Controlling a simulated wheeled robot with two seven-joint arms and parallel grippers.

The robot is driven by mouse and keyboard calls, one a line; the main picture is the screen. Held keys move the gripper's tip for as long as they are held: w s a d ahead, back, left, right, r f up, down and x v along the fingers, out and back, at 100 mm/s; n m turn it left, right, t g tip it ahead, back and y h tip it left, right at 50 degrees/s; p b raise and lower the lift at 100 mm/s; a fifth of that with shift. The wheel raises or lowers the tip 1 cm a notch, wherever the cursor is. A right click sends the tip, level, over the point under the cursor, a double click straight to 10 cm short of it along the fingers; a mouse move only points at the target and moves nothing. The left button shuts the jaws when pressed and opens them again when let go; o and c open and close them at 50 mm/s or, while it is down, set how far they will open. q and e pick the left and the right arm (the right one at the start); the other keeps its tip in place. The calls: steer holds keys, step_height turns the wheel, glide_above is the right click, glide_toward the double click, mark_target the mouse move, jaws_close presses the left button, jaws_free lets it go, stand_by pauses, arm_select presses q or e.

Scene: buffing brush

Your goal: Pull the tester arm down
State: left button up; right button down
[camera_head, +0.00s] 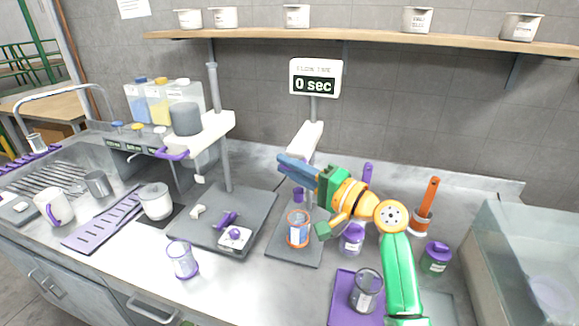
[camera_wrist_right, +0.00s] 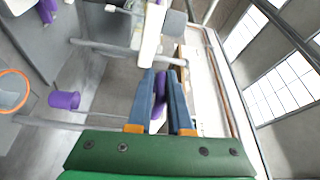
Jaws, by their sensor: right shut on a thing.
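The tester arm (camera_head: 304,138) is a white beam on a thin grey post, under the sign reading "0 sec". In the right wrist view the beam (camera_wrist_right: 151,35) is at the top centre, with a purple handle (camera_wrist_right: 158,104) near it. My right gripper (camera_head: 286,169) reaches in from the right at the beam's near end. In the wrist view its blue fingers (camera_wrist_right: 162,78) are closed on the purple handle from both sides. The head view hides the handle behind the fingers. My left gripper is not in view.
A clear cup with an orange rim (camera_head: 298,229) stands on the grey base below the beam. A similar white dispenser arm (camera_head: 207,130) stands left. Purple-lidded jars (camera_head: 352,238), an orange-handled tool (camera_head: 428,197) and a glass tank (camera_head: 530,255) are right. The front counter has clear patches.

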steer(key=shift+r, duration=0.1)
step_height(320, 180, down, 12)
steer(key=b, duration=1)
steer(key=c, duration=0.9)
jaws_free()
steer(key=shift+a, duration=0.1)
steer(key=b+v, duration=0.2)
steer(key=v, duration=0.5)
